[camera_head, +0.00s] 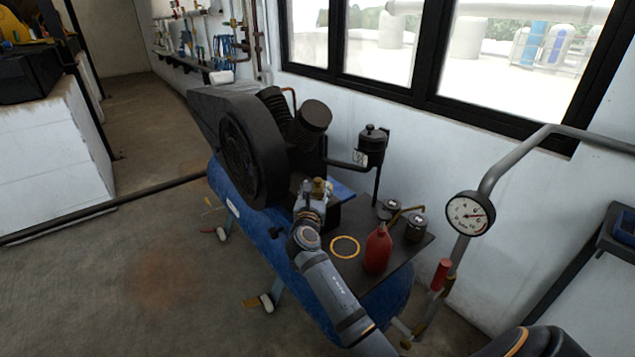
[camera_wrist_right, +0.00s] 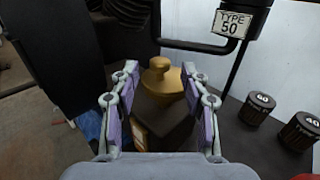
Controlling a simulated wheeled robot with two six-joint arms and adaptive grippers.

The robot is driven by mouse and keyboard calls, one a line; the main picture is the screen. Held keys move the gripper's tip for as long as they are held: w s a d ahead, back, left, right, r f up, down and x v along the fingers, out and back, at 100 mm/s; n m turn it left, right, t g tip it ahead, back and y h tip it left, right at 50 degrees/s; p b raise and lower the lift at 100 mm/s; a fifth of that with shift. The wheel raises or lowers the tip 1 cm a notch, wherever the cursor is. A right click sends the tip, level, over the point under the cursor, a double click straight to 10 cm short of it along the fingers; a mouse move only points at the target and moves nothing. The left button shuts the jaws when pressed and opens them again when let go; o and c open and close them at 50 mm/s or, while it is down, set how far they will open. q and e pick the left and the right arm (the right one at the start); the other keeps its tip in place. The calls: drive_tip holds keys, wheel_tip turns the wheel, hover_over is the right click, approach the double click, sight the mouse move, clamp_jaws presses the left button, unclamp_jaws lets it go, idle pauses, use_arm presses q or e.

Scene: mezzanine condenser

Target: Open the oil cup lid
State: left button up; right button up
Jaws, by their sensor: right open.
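A brass oil cup lid with a round knob (camera_wrist_right: 160,78) sits on a dark block in the right wrist view. In the head view the brass lid (camera_head: 320,186) is on the machine just beyond my right gripper (camera_head: 311,203). In the right wrist view my right gripper (camera_wrist_right: 161,88) is open, with one finger on each side of the brass lid. Gaps show between the fingers and the lid, and the lid looks closed. Whether the fingertips reach down around it is hard to tell. My left gripper is not in view.
A blue compressor tank (camera_head: 262,234) carries a black flywheel guard (camera_head: 240,150). A red bottle (camera_head: 377,250) and weights (camera_head: 416,228) are on the dark plate. A pressure gauge (camera_head: 470,213) is at right.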

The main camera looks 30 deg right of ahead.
sight(317, 182)
drive_tip(key=x, duration=0.5)
drive_tip(key=shift+b, duration=0.3)
clamp_jaws()
